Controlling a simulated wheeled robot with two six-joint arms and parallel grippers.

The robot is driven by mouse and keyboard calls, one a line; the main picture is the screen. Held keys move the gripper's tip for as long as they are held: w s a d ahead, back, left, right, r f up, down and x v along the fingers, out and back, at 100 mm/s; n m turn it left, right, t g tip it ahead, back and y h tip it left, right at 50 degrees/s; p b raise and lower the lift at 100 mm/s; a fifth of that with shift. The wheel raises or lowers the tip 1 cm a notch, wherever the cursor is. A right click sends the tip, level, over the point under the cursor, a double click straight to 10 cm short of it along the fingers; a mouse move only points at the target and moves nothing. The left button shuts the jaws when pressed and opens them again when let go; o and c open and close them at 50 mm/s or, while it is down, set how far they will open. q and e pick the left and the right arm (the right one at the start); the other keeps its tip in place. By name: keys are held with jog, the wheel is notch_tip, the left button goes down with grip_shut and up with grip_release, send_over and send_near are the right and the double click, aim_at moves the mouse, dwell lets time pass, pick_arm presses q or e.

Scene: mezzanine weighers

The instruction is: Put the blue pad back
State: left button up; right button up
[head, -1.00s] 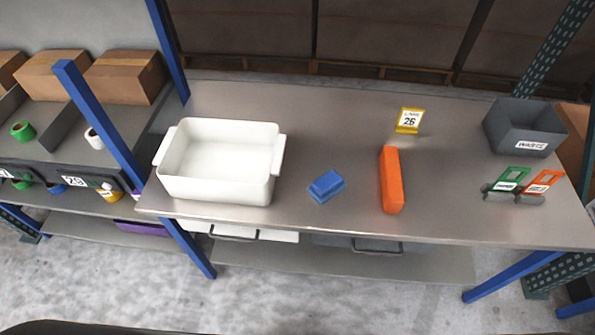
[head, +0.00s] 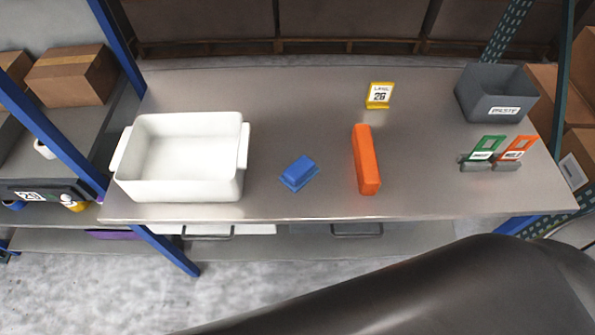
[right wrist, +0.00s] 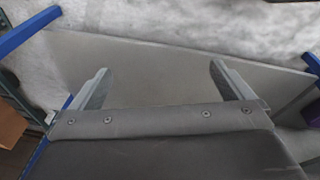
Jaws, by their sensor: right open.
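The blue pad (head: 299,173) lies on the metal table (head: 300,110), between the white tub and the orange bar in the head view. My right arm crosses the lower right of the head view, in front of the table, but its gripper is outside that view. In the right wrist view my right gripper (right wrist: 157,82) is open with nothing between its fingers, over a grey surface and apart from the pad. The pad does not show in that view. My left gripper is in neither view.
A white tub (head: 245,185) stands empty at the table's left. An orange bar (head: 366,160) lies right of the pad. A yellow label stand (head: 379,96), a grey waste bin (head: 497,95), and green (head: 486,148) and orange (head: 517,149) tags stand farther right. Bare table lies behind the pad.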

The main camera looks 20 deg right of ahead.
jog(key=w+d+r+n+t+h+b, duration=0.1)
jog(key=w+d+r+n+t+h, duration=0.25)
jog(key=r, duration=1.05)
jog(key=w+d+r+n+t+h+b, duration=0.1)
jog(key=w+r+n+t+h, duration=0.15)
jog(key=w+r+t, duration=0.7)
jog(key=w+d+r+n+h+b, duration=0.1)
jog(key=w+d+r+n+h, duration=0.15)
jog(key=r, duration=1.55)
jog(key=w+a+r+n+t+y, duration=0.1)
jog(key=w+a+n+t+y, duration=0.15)
jog(key=a+n+y, duration=0.65)
jog(key=w+a+r+n+t+y, duration=0.2)
jog(key=a+n+t+y, duration=0.15)
jog(key=n, duration=0.85)
jog(key=n+g+y, duration=0.4)
jog(key=n+g, duration=0.5)
jog(key=n, duration=0.4)
send_near(295, 166)
jog(key=v, duration=0.6)
jog(key=shift+w+d, duration=0.15)
jog(key=shift+d, duration=0.05)
jog(key=p+x, duration=0.1)
jog(key=x, duration=1.1)
jog(key=shift+f, duration=0.2)
jog(key=shift+f+x, duration=0.15)
jog(key=shift+x, duration=1.1)
jog(key=shift+f+x, duration=0.15)
jog(key=shift+x, duration=1.05)
jog(key=shift+d, duration=0.1)
